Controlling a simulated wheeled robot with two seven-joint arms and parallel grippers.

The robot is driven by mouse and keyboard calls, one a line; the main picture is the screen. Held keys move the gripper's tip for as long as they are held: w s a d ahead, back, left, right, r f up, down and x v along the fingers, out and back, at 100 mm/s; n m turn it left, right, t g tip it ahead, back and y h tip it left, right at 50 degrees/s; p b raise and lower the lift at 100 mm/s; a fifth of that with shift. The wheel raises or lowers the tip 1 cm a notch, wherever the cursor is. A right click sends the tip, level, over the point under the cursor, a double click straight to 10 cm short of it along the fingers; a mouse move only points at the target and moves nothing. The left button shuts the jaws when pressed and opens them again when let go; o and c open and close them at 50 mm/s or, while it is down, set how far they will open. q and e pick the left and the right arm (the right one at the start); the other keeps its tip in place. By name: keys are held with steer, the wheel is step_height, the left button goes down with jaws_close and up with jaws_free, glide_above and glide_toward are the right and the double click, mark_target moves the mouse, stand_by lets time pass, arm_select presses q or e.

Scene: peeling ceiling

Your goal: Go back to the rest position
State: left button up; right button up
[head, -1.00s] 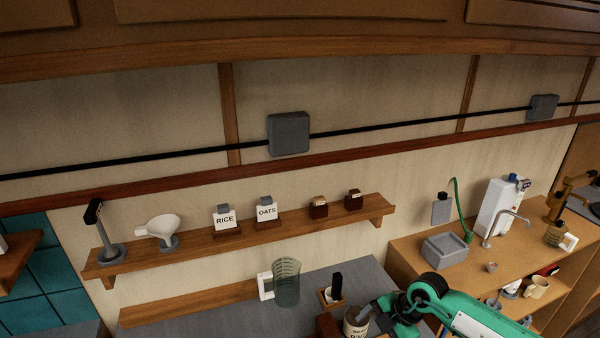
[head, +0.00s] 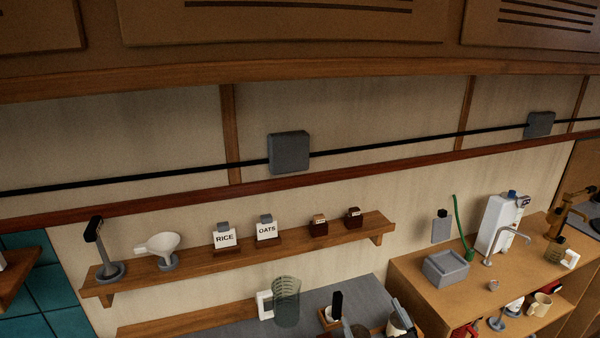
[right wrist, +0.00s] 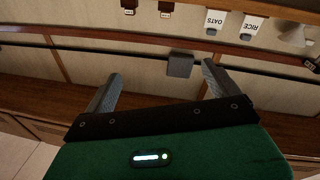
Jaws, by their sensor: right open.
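In the head view my right gripper (head: 376,322) shows only as dark grey fingers at the bottom edge, over the grey counter. The right wrist view shows its two grey fingers (right wrist: 160,76) wide apart with nothing between them. Behind them are the wall and a grey wall box (right wrist: 180,64); the picture is upside down. A whitish container (head: 398,324) shows partly behind one finger in the head view; I cannot tell if they touch. My left gripper is not in view.
A clear jug (head: 286,303) and a black-topped holder (head: 336,305) stand below. A side counter (head: 430,298) at right carries a grey basin (head: 446,268).

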steer(key=s+d+f+m+g+h, duration=0.45)
steer(key=s+d+f+g, duration=0.35)
steer(key=s+f, duration=0.35)
steer(key=s+f+n+g, duration=0.1)
steer(key=s+f+g, duration=0.25)
steer(key=s, duration=0.35)
steer(key=s+f+g, duration=0.2)
steer(key=s+g, duration=0.2)
steer(key=s, duration=0.4)
step_height(320, 180, down, 38)
steer(key=b, duration=0.7)
steer(key=s+d+f+g+b, duration=0.1)
steer(key=s+f+b, duration=0.1)
steer(key=s+f, duration=0.7)
steer(key=s+d+f+g+b, duration=0.1)
steer(key=s+d+f+b, duration=0.1)
steer(key=s+f, duration=0.8)
step_height(320, 180, down, 6)
steer(key=shift+d+f+n+b, duration=0.2)
steer(key=shift+n+b, duration=0.15)
steer(key=shift+b, duration=0.3)
